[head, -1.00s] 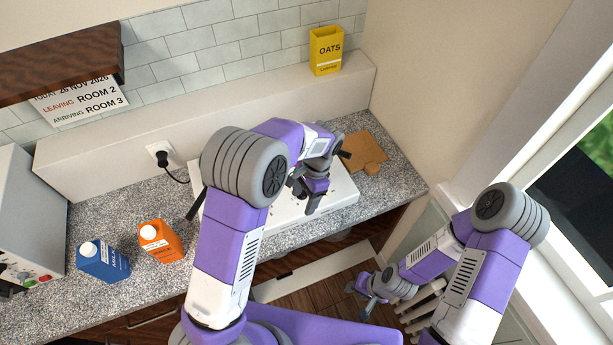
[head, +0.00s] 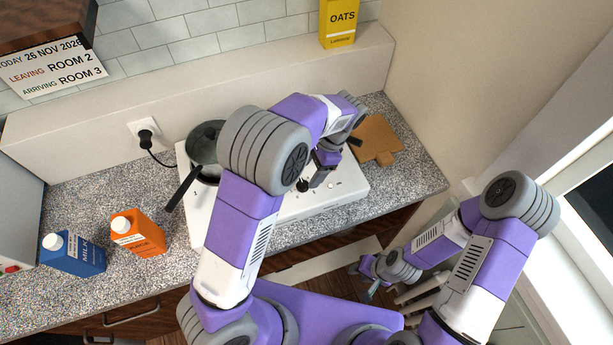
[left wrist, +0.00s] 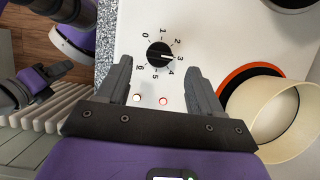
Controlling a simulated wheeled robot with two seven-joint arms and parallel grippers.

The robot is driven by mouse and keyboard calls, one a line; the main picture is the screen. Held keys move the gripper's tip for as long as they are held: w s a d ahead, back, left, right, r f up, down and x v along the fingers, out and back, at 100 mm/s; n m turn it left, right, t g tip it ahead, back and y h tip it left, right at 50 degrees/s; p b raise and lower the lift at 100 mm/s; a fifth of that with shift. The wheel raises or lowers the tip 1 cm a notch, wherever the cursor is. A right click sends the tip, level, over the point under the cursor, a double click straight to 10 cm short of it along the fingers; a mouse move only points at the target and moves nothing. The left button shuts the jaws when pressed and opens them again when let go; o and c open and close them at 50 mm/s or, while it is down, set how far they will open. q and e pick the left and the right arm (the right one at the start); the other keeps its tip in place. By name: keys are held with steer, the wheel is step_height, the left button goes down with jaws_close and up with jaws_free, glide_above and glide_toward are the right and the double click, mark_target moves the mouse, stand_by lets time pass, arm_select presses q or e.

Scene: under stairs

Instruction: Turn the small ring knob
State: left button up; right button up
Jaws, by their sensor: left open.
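The small ring knob appears to be the round black knob (left wrist: 160,54) in the left wrist view, set in a white hob top (left wrist: 215,35). Digits 0 to 6 surround it, and its pale mark points toward the 3. My left gripper (left wrist: 160,82) is open, its two fingers either side of the knob's near side; contact cannot be told. In the head view my left gripper (head: 318,178) is over the front of the white hob (head: 215,215). My right gripper (head: 370,283) hangs low beyond the counter's front; its jaws are too small to read.
A dark pot (head: 206,140) stands at the hob's left. Blue milk (head: 75,254) and orange (head: 138,234) cartons stand left; a board (head: 375,140) lies right.

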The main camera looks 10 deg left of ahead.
mark_target(303, 183)
arm_select(q)
steer(key=x, duration=0.2)
steer(key=shift+s+a+f, duration=0.15)
steer(key=shift+s+f, duration=0.05)
steer(key=shift+f, duration=0.05)
steer(key=shift+a+f, duration=0.2)
steer(key=shift+f, duration=0.35)
steer(key=c, duration=1.1)
steer(key=shift+o, duration=0.2)
